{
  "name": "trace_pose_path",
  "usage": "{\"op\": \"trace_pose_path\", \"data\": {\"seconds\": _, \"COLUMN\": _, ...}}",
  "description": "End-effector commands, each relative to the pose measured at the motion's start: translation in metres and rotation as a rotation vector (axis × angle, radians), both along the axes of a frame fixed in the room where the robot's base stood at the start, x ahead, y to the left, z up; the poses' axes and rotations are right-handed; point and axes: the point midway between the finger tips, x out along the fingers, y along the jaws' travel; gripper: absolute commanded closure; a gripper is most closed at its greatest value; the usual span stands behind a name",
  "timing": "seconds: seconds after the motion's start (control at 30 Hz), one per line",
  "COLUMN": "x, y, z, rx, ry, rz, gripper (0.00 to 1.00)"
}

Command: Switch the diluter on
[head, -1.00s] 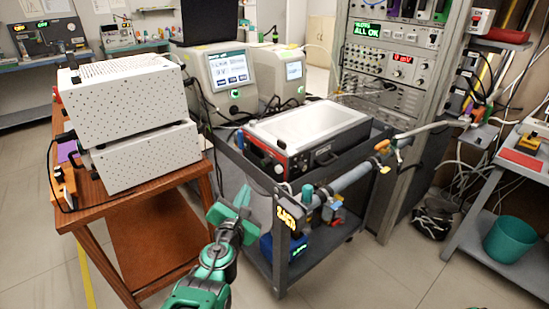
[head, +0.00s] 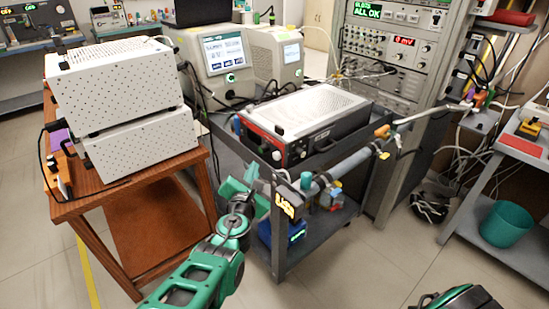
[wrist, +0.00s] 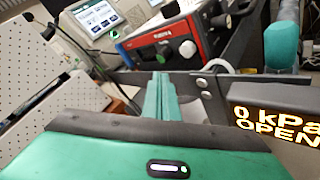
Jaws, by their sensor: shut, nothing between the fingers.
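A box with a red and black front and a grey perforated lid (head: 310,112) sits on the dark cart. No label on it reads clearly as diluter, so I cannot be sure which device that is. In the wrist view its front panel (wrist: 152,42) shows a green button (wrist: 163,28) and a white knob (wrist: 187,48). My gripper (head: 245,183) is shut and empty at the cart's near left corner, lower than the panel. In the wrist view the gripper's closed fingers (wrist: 160,88) point toward the panel, apart from it.
The cart's rail (wrist: 222,84) crosses between my gripper and the panel. A display (wrist: 275,125) reading "0 kPa OPEN" is close on the right. White perforated boxes (head: 118,85) stand on a wooden table at left. Two grey devices with screens (head: 220,55) stand behind.

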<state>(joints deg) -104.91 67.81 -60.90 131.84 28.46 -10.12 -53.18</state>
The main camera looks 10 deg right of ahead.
Motion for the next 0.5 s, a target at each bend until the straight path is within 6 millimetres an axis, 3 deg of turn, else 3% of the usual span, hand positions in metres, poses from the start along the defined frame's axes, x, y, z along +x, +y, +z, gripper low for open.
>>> {"op": "trace_pose_path", "data": {"seconds": 0.2, "x": 0.015, "y": -0.024, "z": 0.000, "rx": 0.000, "ry": 0.001, "rz": -0.004, "gripper": 1.00}}
{"op": "trace_pose_path", "data": {"seconds": 0.5, "x": 0.025, "y": -0.038, "z": 0.000, "rx": -0.001, "ry": 0.000, "rz": -0.001, "gripper": 1.00}}
